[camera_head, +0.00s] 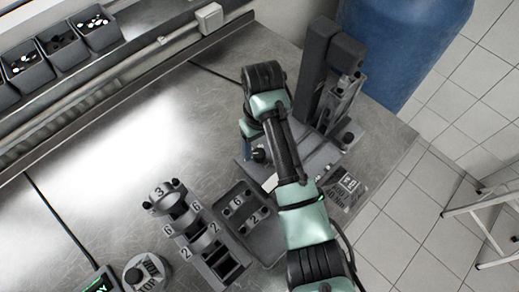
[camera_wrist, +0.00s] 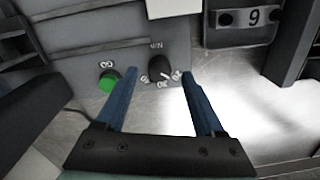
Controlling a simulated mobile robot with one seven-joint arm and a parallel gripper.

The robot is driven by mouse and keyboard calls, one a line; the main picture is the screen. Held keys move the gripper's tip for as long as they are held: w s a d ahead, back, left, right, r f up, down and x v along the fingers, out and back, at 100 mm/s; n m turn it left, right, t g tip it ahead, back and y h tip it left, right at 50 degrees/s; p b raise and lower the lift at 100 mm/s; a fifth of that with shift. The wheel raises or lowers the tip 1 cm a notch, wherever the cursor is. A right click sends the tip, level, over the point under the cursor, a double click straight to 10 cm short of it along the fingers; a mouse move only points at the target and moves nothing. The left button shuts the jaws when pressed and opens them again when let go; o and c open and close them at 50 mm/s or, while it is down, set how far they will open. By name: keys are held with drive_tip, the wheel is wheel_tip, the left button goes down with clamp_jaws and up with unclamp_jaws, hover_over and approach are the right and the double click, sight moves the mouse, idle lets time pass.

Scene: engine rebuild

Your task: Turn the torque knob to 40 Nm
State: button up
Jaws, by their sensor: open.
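The black torque knob (camera_wrist: 159,68) sits on a grey panel (camera_wrist: 90,50) in the wrist view, with an upside-down Nm mark above it and small numbers around its lower side. The numbers are too blurred to read surely, and I cannot tell the setting. My gripper (camera_wrist: 158,76) is open, with one blue finger on each side of the knob. Its tips are close to the knob; I cannot tell whether they touch. In the head view my gripper (camera_head: 248,130) is by the grey stand (camera_head: 315,75), partly hidden by my arm.
A green GO button (camera_wrist: 107,80) is just left of the left finger in the wrist view. In the head view, a rack of numbered parts (camera_head: 205,245) stands in front; bare metal bench (camera_head: 110,130) lies left.

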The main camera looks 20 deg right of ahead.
sight(259, 155)
drive_tip(key=shift+f, duration=1.3)
clamp_jaws()
